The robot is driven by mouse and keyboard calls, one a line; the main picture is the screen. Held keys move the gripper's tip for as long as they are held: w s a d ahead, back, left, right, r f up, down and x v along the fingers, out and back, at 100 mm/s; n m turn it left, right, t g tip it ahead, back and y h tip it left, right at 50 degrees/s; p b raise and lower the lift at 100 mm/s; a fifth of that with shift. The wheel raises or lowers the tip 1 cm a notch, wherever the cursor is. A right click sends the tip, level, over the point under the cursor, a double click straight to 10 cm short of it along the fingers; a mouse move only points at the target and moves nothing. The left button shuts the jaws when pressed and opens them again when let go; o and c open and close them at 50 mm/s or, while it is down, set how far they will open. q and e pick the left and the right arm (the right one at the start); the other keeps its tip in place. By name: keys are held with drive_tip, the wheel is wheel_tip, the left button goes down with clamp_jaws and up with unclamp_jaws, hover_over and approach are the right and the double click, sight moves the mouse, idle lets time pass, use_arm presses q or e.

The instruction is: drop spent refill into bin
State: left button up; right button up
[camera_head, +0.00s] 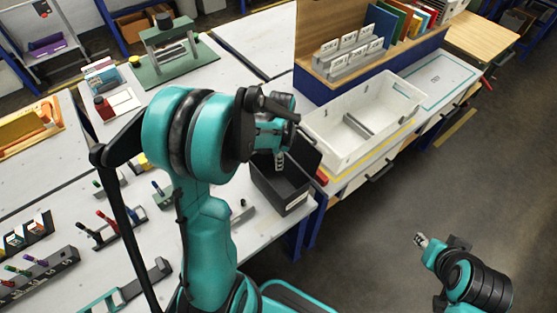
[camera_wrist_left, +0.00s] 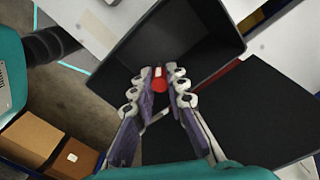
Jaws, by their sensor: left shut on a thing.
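The spent refill (camera_wrist_left: 160,82) shows in the left wrist view as a small piece with a red end and a pale part. My left gripper (camera_wrist_left: 158,92) is shut on it. The dark bin (camera_wrist_left: 205,32) lies open beyond the fingertips. In the head view, the left gripper (camera_head: 279,161) points down over the opening of the black bin (camera_head: 293,203) at the table's edge; the refill cannot be made out there. A dark panel, seemingly its lid (camera_head: 304,151), stands at the bin's far side. My right gripper (camera_head: 421,240) is over the floor at lower right, its jaws too small to judge.
A white tray (camera_head: 397,127) sits just right of the bin. Pens in holders (camera_head: 105,226) stand on the left table. A green plotter stand (camera_head: 170,50) is at the back. Open floor (camera_head: 440,190) lies at right.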

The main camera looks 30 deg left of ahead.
use_arm(q)
drive_tip(key=o, duration=0.9)
drive_tip(key=shift+c, duration=0.2)
wheel_tip(320, 180, up, 12)
drive_tip(key=shift+d, duration=0.1)
drive_tip(key=s+d+f+n+t+b, duration=0.5)
drive_tip(key=s+d+n+t+b, duration=0.2)
drive_tip(key=s+d+n, duration=0.3)
drive_tip(key=shift+s+d+f+n, duration=0.2)
drive_tip(key=shift+s+n, duration=0.1)
drive_tip(key=shift+s, duration=0.25)
